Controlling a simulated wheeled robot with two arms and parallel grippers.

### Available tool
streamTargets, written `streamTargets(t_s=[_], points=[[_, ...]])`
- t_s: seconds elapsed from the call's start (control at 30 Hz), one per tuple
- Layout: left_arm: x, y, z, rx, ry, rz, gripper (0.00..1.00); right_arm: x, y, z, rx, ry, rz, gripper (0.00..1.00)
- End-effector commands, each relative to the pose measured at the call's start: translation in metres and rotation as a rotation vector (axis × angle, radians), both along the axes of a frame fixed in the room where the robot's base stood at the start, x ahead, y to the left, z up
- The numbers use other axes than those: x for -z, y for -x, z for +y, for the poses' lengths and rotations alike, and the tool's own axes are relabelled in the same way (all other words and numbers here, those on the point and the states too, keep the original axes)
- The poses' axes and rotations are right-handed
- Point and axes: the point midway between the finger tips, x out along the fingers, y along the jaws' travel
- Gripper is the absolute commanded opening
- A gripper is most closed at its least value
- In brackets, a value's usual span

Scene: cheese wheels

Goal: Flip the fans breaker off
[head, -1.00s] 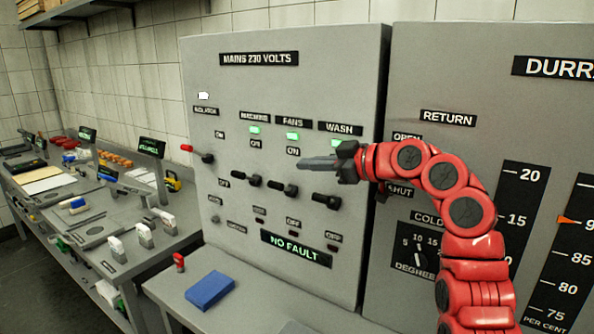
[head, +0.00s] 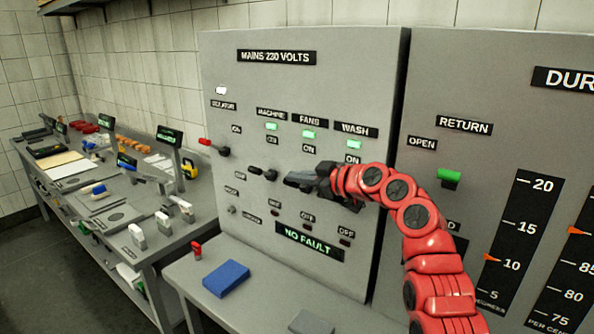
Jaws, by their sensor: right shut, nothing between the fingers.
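The grey mains panel (head: 235,110) stands upright in the middle of the head view. Its FANS label (head: 310,119) has a lit green lamp (head: 308,135) below it. My left gripper is out of view.
The isolator has a red-tipped lever (head: 214,146). The wash lever is mostly hidden behind my right gripper. A NO FAULT display (head: 309,241) glows below. A blue block (head: 226,278) lies on the ledge below, and a green handle (head: 449,178) is on the right panel.

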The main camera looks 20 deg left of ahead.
Motion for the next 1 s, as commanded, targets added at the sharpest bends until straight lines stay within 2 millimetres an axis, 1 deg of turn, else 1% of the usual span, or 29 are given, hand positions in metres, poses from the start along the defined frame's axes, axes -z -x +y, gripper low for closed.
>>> streamTargets(t_s=[0.27,0.43,0.67,1.0], points=[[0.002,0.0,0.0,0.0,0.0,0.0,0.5,0.001,0.0,0.0,0.0,0.001,-0.004,0.0],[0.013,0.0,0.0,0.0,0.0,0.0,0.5,0.006,0.002,0.001,0.001,0.013,-0.036,0.0],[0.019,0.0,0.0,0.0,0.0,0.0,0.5,0.007,0.003,0.001,0.0,0.024,-0.069,0.0],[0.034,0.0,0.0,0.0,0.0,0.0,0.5,0.012,0.005,0.002,0.001,0.044,-0.127,0.0]])
